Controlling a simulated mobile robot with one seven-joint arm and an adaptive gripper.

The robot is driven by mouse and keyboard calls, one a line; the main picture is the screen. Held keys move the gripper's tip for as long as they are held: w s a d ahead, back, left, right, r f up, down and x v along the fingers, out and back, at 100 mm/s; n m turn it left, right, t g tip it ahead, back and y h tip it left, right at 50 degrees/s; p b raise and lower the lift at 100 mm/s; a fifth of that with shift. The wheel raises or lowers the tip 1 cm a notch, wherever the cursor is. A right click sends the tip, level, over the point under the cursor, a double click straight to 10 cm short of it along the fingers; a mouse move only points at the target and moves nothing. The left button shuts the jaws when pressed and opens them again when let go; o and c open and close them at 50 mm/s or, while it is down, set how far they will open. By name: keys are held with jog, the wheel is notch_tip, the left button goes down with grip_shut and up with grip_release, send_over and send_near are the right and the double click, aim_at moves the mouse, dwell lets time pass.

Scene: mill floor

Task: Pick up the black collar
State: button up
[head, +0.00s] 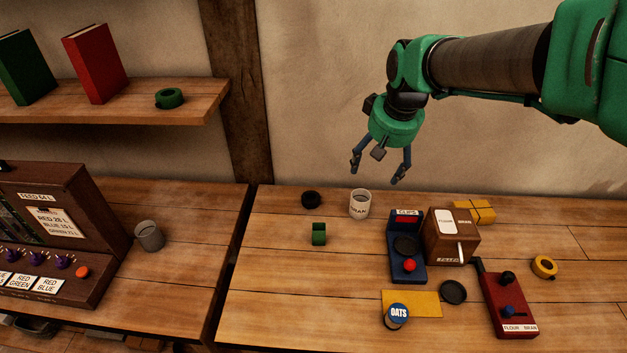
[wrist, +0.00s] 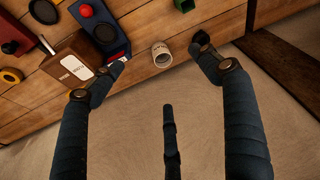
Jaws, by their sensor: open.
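The black collar (head: 311,199) is a small dark ring lying on the bench near its back edge, left of the white cup in the head view. In the wrist view, a dark round shape (wrist: 201,38) at the tip of the right finger appears to be this collar, partly hidden. My gripper (head: 376,174) is open and empty. It hangs above the back of the bench, to the right of the collar and higher than it, roughly over the white cup labelled BRAN (head: 359,205). The fingers touch nothing in the head view.
A green box (head: 319,234) stands in front of the collar. Right of the cup are a blue CLIPS stand (head: 407,250), a brown box (head: 452,237), a black disc (head: 453,291) and a yellow ring (head: 544,266). The wall rises close behind. The bench's left front is clear.

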jog(key=w+a+f+n+g+p, duration=0.1)
jog(key=w+a+f, duration=0.7)
jog(key=w+f, duration=0.2)
jog(key=w+a+f+n+g+p, duration=0.1)
jog(key=w+a+f+n+p, duration=0.1)
jog(key=w+a+f, duration=0.6)
notch_tip(320, 180, down, 2)
jog(key=shift+w+a+f+p, duration=0.15)
jog(key=shift+w+a+p, duration=0.15)
jog(key=shift+w, duration=0.85)
jog(key=shift+f, duration=0.1)
jog(key=b, duration=0.1)
send_over(311, 196)
jog(key=s, duration=0.1)
jog(key=shift+d+f, duration=0.15)
jog(key=shift+f, duration=1.95)
jog(key=shift+d+f, duration=0.15)
jog(key=shift+f, duration=1.9)
jog(key=shift+w+a+f+b, duration=0.15)
jog(key=shift+f+b, duration=0.3)
jog(key=shift+f, duration=0.85)
jog(key=shift+w+a+f+b, duration=0.15)
jog(key=shift+f+b, duration=0.3)
jog(key=shift+f, duration=0.8)
